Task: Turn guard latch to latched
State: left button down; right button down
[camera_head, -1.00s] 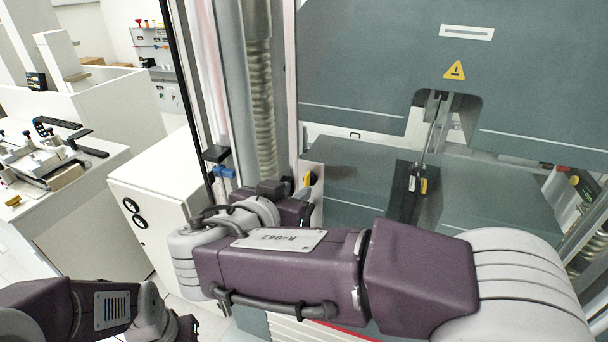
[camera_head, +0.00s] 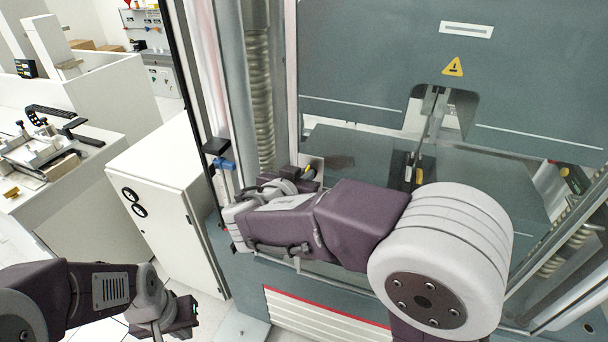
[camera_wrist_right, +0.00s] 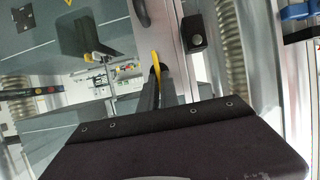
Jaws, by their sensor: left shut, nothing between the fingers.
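The guard latch is a small yellow lever (camera_head: 308,173) at the left edge of the machine's front opening. In the right wrist view its yellow strip (camera_wrist_right: 155,62) stands at the tips of my right gripper (camera_wrist_right: 157,80). The two dark fingers are close together, with the yellow strip in line with the gap between them. Whether they grip it is unclear. In the head view my right arm hides most of that gripper. My left gripper (camera_head: 172,328) is low at the bottom left, shut and empty, far from the latch.
The grey guard (camera_head: 375,60) with a warning triangle hangs above the opening. A frame column with a blue fitting (camera_head: 222,164) stands left of the latch. A white cabinet (camera_head: 165,205) and a bench with a fixture (camera_head: 40,150) are further left.

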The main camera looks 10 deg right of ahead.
jog(key=shift+w+a+f+n+g+h+b, duration=0.25)
jog(key=shift+n+h+b, duration=1)
jog(key=shift+n, duration=1)
jog(key=shift+w+a+f+n+g+h+b, duration=0.15)
jog(key=shift+a+f+n+h+b, duration=0.2)
jog(key=shift+n+h+b, duration=1.35)
jog(key=shift+w+a+f+n+g+h+b, duration=0.3)
jog(key=shift+n+h+b, duration=0.45)
jog(key=shift+n, duration=2)
jog(key=shift+s, duration=0.15)
jog(key=c, duration=1.6)
grip_release()
jog(key=shift+f, duration=0.1)
